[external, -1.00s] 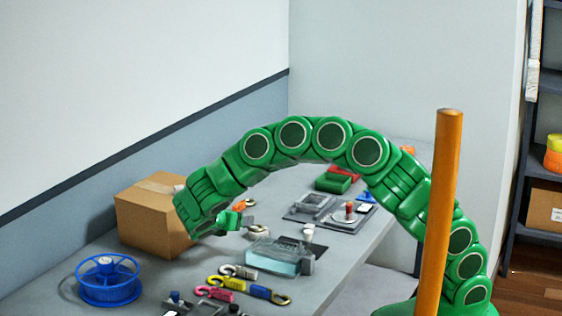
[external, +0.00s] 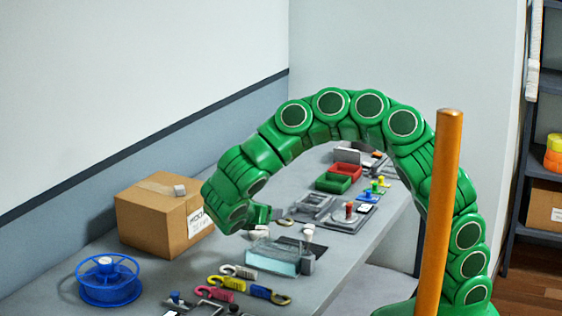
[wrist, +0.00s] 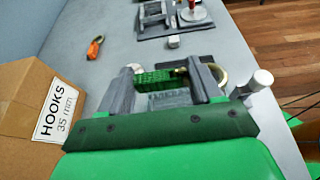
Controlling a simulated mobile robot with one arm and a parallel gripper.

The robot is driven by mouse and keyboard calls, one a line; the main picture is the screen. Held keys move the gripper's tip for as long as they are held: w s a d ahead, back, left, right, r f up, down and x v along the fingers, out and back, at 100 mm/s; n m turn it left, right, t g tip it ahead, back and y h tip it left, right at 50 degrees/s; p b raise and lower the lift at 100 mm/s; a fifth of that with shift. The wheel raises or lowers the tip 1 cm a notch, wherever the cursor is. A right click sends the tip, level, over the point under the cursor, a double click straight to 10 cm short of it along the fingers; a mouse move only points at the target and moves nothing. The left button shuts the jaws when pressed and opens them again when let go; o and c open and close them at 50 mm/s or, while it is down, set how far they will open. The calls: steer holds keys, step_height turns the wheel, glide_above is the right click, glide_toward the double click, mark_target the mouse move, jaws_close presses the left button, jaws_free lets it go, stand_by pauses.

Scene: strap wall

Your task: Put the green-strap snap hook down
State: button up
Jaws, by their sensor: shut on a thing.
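My gripper (wrist: 160,74) is shut on the green-strap snap hook (wrist: 158,81). In the external view my gripper (external: 260,216) hangs over the grey table, right of the cardboard box. The hook is mostly hidden there, and I cannot tell its exact height above the table.
The cardboard box (external: 155,222) labelled HOOKS stands at left. An orange hook (wrist: 95,48) lies beyond it in the wrist view. A green tray (external: 333,183) is farther back.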

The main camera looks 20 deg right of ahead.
steer(key=shift+s+d+r, duration=0.1)
steer(key=shift+s+r, duration=0.05)
steer(key=shift+r, duration=0.05)
